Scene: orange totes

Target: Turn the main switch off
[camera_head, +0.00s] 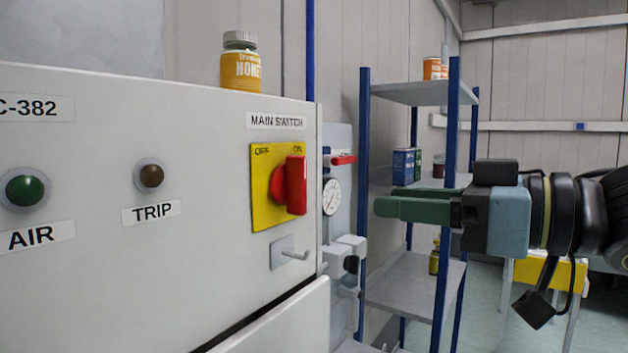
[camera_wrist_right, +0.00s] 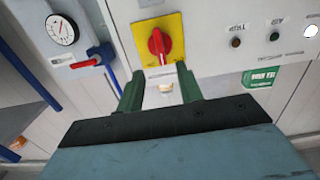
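The main switch is a red rotary handle (camera_head: 296,184) on a yellow plate (camera_head: 262,212) on the front of the grey cabinet, under the label MAIN SWITCH (camera_head: 276,121). OFF is printed at the plate's upper left and ON at its upper right. The handle stands upright, at the ON side in the head view. It also shows in the right wrist view (camera_wrist_right: 158,42), beyond the fingertips. My right gripper (camera_head: 385,200) is to the right of the switch, apart from it. Its two green fingers are spread and empty in the wrist view (camera_wrist_right: 160,78). My left gripper is not in view.
A gauge (camera_head: 332,197) and a red-handled valve (camera_head: 343,160) are right of the cabinet. A honey jar (camera_head: 241,65) stands on the cabinet. A blue-post shelf (camera_head: 398,290) stands behind my right gripper.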

